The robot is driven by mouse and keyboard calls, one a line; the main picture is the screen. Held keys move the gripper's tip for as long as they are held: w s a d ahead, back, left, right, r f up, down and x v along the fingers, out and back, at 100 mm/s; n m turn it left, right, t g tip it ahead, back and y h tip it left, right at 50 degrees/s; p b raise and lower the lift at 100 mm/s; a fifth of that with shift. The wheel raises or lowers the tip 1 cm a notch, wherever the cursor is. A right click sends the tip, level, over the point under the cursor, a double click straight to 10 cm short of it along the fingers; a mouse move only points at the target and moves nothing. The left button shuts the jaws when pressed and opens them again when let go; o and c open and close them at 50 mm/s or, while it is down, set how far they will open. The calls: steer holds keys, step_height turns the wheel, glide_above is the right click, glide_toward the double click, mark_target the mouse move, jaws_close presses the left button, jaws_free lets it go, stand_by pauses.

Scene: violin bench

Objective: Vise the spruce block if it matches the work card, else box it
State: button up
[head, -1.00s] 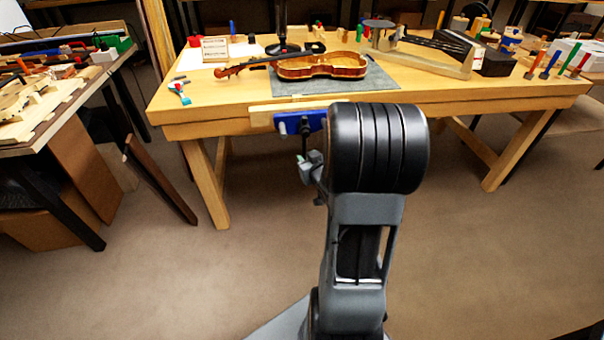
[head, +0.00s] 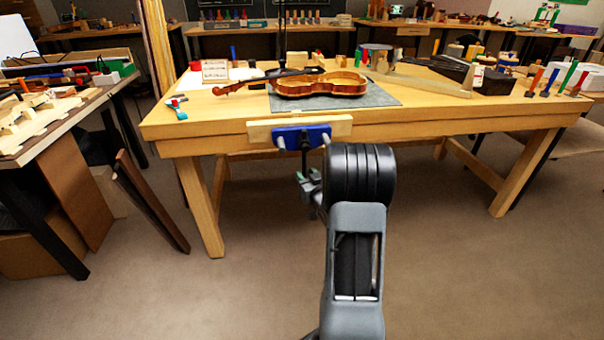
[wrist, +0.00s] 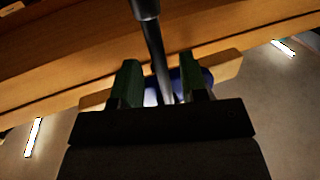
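The vise (head: 302,136), with a blue body and a pale wooden jaw, is on the bench's front edge. A small work card (head: 215,70) stands at the back left of the bench; its writing is too small to read. Pale wooden blocks (head: 297,60) stand behind the violin; I cannot tell whether one is the spruce block. My gripper (head: 307,183) is low in front of the vise, partly hidden by my arm. In the wrist view its green-padded fingers (wrist: 156,78) are apart, with a grey rod of the vise showing between them and clear space on both sides.
A violin (head: 320,84) lies on a grey mat (head: 375,98) on the bench. A black box (head: 490,80) and upright coloured-handled tools (head: 550,80) are at the right. A cluttered side table (head: 60,125) stands left. The floor right of my arm is clear.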

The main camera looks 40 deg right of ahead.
steer(key=shift+w+d+b, duration=0.15)
steer(key=shift+w+d, duration=0.05)
steer(key=shift+w, duration=0.75)
steer(key=shift+w+d+b, duration=0.15)
steer(key=shift+w, duration=0.8)
steer(key=shift+c, duration=0.3)
jaws_close()
